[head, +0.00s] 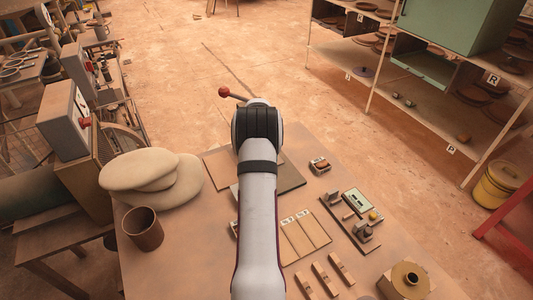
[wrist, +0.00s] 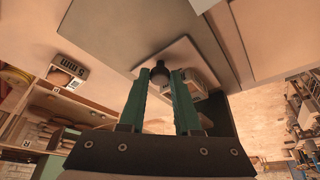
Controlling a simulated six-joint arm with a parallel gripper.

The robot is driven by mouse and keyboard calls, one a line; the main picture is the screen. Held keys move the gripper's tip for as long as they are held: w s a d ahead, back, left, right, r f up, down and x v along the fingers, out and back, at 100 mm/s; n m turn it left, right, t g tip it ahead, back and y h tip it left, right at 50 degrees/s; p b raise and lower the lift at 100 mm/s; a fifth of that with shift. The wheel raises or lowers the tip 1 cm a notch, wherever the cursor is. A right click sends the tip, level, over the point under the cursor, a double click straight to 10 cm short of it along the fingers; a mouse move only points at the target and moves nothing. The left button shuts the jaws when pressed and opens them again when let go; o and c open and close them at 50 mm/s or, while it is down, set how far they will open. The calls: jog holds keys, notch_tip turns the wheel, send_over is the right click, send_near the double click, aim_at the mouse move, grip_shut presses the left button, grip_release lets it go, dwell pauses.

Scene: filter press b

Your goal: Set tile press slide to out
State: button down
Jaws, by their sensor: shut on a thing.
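In the wrist view my gripper (wrist: 160,78) is closed with its two green fingers on either side of a small dark round knob (wrist: 160,71). The knob stands in front of a pale square plate (wrist: 180,53), which lies against a larger grey-green flat panel (wrist: 122,30). I take the knob to be on the tile press slide; the slide's travel and end marks cannot be made out. In the head view my arm hides the gripper and the knob. A flat grey-brown board (head: 289,178) shows beside my arm, and a lever with a red ball (head: 223,92) sticks out behind it.
A small block marked 5 mm (wrist: 68,74) is left of the fingers in the wrist view.

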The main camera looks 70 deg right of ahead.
jog(key=s+a, duration=0.6)
jog(key=shift+s+a+r, duration=0.1)
jog(key=shift+s+a, duration=0.1)
jog(key=shift+s, duration=0.05)
jog(key=c, duration=0.9)
grip_release()
jog(key=v, duration=1.5)
jog(key=shift+a+r, duration=0.1)
jog(key=shift+r, duration=0.25)
